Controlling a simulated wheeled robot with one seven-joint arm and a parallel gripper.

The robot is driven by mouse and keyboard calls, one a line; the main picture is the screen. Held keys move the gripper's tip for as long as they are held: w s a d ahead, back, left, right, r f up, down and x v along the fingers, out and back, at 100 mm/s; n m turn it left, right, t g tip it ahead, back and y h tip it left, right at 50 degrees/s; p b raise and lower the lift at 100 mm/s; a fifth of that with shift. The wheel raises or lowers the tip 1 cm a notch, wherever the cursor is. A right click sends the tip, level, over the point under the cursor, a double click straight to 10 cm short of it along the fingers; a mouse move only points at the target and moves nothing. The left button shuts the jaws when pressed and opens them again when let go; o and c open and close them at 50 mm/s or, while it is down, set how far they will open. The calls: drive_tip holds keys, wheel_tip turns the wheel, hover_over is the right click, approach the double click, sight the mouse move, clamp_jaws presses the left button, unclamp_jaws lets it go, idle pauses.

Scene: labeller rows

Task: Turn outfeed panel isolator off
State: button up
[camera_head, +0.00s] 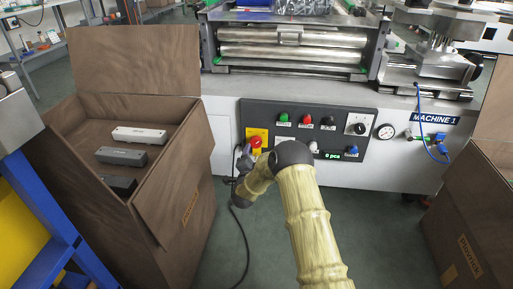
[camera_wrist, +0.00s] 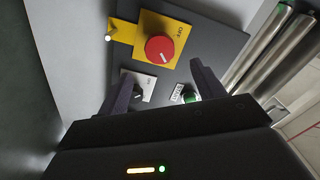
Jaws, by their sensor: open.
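A round red knob (camera_head: 256,141) sits on a yellow plate (camera_head: 250,132) at the left end of the dark control panel on the machine front. In the head view my gripper (camera_head: 243,158) is in front of the panel's lower left, partly hidden by my arm.
A small black selector (camera_wrist: 139,90) and a green button (camera_wrist: 190,95) lie near my fingers. More buttons and a gauge (camera_head: 386,132) are to the right. An open brown carton (camera_head: 185,205) stands close at left, another (camera_head: 472,225) at right. A dark cable hangs below the panel.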

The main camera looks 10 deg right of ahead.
sight(256, 144)
drive_tip(key=b+x, duration=0.4)
drive_tip(key=x, duration=0.4)
drive_tip(key=shift+w+f, duration=0.1)
drive_tip(key=shift+f, duration=0.1)
drive_tip(key=shift+w+d+r, duration=0.15)
drive_tip(key=shift+w+d, duration=0.1)
drive_tip(key=shift+w, duration=0.4)
drive_tip(key=shift+c, duration=0.2)
drive_tip(key=c, duration=0.9)
